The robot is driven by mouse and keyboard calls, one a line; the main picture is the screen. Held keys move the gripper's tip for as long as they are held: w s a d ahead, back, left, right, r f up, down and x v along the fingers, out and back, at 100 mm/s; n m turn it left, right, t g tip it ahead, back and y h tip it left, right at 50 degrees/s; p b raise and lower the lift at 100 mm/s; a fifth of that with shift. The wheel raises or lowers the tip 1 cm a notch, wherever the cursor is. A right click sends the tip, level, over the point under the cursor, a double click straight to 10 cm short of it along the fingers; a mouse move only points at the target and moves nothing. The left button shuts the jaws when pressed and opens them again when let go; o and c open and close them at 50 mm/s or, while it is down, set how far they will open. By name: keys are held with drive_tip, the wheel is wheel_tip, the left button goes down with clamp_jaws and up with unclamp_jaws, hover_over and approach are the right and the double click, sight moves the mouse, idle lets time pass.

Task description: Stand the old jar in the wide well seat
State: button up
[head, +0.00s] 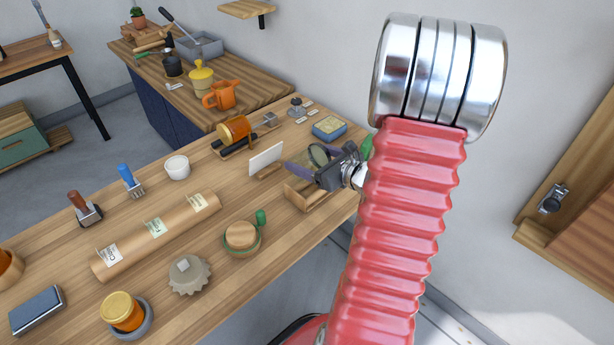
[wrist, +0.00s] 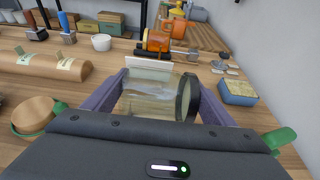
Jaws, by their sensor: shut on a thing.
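My gripper (head: 312,164) reaches over the right end of the bench, its purple fingers shut on a clear glass jar (wrist: 150,98). The jar looks empty and lies on its side between the fingers, with a dark round end (wrist: 187,98) to the right. Whether it touches anything below is hidden. An amber jar (head: 233,128) lies on its side on a dark rest, and another amber jar (head: 122,308) stands in a grey ring (head: 146,325). I cannot tell which thing is the wide well seat.
A wooden holder (head: 302,197) is just below my gripper. A white card (head: 266,159) stands beyond it, with a blue sponge-like block (head: 329,127) to the right. A long wooden piece with labels (head: 155,238), a green ring with a wooden disc (head: 241,236) and a scalloped piece (head: 188,275) occupy the bench.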

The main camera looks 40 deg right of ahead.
drive_tip(key=shift+f, duration=1.25)
drive_tip(key=shift+f, duration=1.9)
drive_tip(key=shift+f, duration=0.15)
drive_tip(key=o, duration=1.2)
drive_tip(key=shift+s, duration=0.1)
drive_tip(key=v, duration=1.3)
drive_tip(key=shift+s+a, duration=0.1)
drive_tip(key=shift+s, duration=0.25)
